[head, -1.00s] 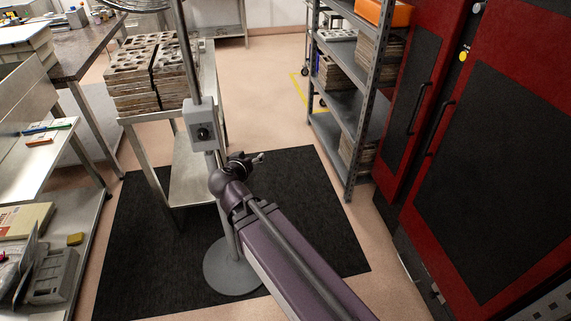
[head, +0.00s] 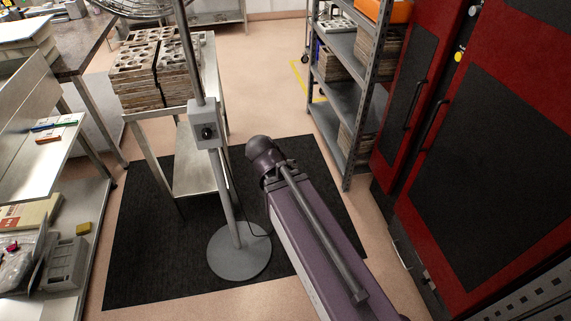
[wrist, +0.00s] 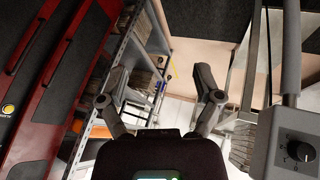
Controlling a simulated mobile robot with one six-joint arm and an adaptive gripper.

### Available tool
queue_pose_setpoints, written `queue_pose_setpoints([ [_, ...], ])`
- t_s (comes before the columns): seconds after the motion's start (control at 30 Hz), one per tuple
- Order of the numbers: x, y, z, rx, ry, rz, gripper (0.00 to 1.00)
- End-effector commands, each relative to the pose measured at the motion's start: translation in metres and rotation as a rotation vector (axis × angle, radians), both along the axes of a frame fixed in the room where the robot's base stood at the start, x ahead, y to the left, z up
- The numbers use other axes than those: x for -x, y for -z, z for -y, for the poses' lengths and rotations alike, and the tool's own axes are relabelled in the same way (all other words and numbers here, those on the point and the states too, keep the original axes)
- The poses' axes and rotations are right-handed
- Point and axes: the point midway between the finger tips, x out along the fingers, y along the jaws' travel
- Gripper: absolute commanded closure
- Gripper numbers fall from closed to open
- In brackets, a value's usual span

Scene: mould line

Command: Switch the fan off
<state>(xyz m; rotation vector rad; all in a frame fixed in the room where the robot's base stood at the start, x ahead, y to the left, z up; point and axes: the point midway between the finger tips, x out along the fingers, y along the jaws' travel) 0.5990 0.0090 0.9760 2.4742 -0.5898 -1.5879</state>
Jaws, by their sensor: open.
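The fan stands on the dark mat, with part of its wire cage (head: 135,6) at the top edge of the head view. Its grey control box (head: 204,126) with a black knob (head: 207,132) is on the pole, above the round base (head: 239,258). In the wrist view the control box (wrist: 284,150) is at the right edge. Its knob (wrist: 300,151) has marks around it, too small to read. My gripper (wrist: 160,104) is open and empty, apart from the box, which lies to the right of its fingers. In the head view my arm hides the gripper.
A metal table (head: 139,112) with stacked mould blocks stands behind the fan. A grey shelf rack (head: 350,109) and red cabinets (head: 470,180) are on the right. A workbench (head: 60,250) is on the left. The dark mat (head: 140,260) has bare room around the base.

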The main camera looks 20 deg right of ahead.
Motion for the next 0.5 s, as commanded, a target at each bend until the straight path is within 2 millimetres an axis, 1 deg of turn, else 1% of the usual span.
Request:
queue_pose_setpoints([
  [0.03,0.0025,-0.0038,0.002,-0.013,-0.001,-0.021,0.16],
  [0.23,0.01,-0.0038,0.0051,-0.049,-0.01,-0.08,0.16],
  [0.5,0.012,-0.0028,0.0056,-0.058,-0.014,-0.096,0.16],
])
